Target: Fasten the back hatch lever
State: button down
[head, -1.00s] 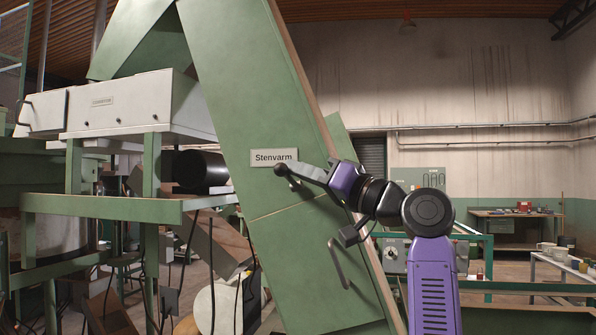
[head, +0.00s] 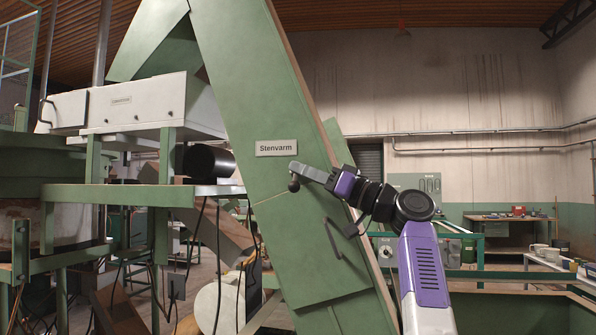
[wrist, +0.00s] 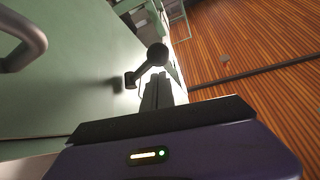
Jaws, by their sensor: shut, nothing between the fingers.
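The hatch lever, a short dark arm with a round black knob (head: 294,185), sits on the sloping green housing just below the "Stenvarm" plate. In the wrist view its knob (wrist: 157,54) stands out from the panel, with the lever's pivot end at the panel's edge side. My gripper (head: 296,169) is shut and empty. Its fingertips are right at the lever, just above the knob in the head view. In the wrist view the shut fingers (wrist: 155,92) point at the lever, close below the knob; I cannot tell whether they touch.
The green hatch panel below carries a bar handle (head: 332,238), also large at the left of the wrist view (wrist: 22,42). A label plate (head: 276,148) is just above. A white box unit (head: 135,105) and green frame stand left; a workbench (head: 510,230) stands far right.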

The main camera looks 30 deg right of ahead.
jog(key=shift+s+d+f+b, duration=0.1)
jog(key=shift+d+f+b, duration=0.2)
jog(key=shift+f+b, duration=0.35)
